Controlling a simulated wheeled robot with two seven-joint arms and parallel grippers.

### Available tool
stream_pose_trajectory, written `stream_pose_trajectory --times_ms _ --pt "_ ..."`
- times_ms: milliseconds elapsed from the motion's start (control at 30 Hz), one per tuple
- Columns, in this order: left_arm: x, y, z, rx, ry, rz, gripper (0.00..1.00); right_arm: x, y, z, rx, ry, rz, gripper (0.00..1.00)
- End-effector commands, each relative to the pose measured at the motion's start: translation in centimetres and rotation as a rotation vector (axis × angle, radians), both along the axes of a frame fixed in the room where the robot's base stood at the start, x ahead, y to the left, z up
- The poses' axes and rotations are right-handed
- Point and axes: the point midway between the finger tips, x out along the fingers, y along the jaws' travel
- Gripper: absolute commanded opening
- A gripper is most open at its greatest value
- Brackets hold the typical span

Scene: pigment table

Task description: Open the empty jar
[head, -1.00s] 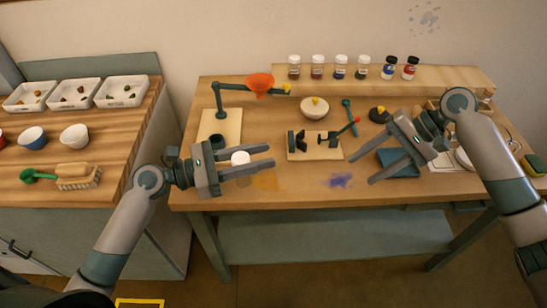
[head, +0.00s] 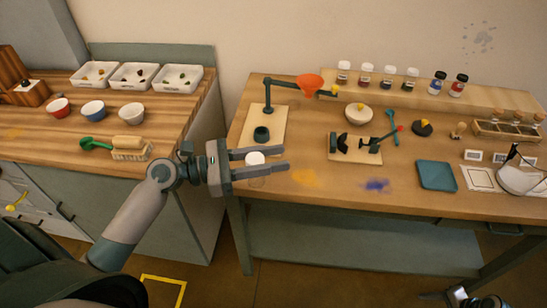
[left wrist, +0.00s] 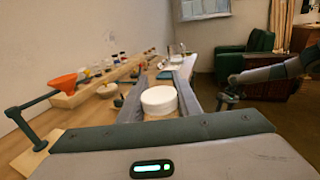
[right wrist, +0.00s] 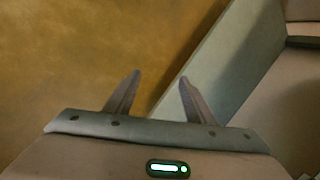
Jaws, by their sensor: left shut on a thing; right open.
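The empty jar has a white lid (head: 255,158) and a clear body (head: 257,180) that shows faintly below my fingers, near the table's front left edge. My left gripper (head: 286,158) is shut on the jar, one finger on each side, with the lid on top. In the left wrist view the round white lid (left wrist: 159,100) sits between the fingers. I cannot tell whether the jar touches the table. My right gripper (right wrist: 158,90) is open and empty, low and away from the tabletop, above the brown floor.
The wooden table (head: 330,205) holds a funnel stand (head: 310,83), a small clamp stand (head: 355,148), a bowl (head: 358,114), a blue tray (head: 437,175) and pigment jars (head: 390,78) on a shelf. A counter (head: 60,140) stands left. The table front near the pigment stains is clear.

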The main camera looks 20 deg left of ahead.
Motion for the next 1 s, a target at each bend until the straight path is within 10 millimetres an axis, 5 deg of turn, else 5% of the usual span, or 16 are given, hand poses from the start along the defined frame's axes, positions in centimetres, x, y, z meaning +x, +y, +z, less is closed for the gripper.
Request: stream_pose_trajectory --times_ms 200,500,800,1000 --pt "0.0 0.0 0.0 0.000 0.000 0.000 0.00 -8.1 -0.1 -9.4 -0.163 -0.008 0.108 0.49" --pt "0.0 0.0 0.0 0.000 0.000 0.000 0.00 -21.3 1.5 -18.5 -0.352 -0.016 0.371 0.49" --pt "0.0 0.0 0.0 0.000 0.000 0.000 0.00 -35.5 5.9 -23.5 -0.441 -0.038 0.709 0.49" --pt "0.0 0.0 0.0 0.000 0.000 0.000 0.00 -41.6 8.7 -24.5 -0.448 -0.064 0.870 0.49"
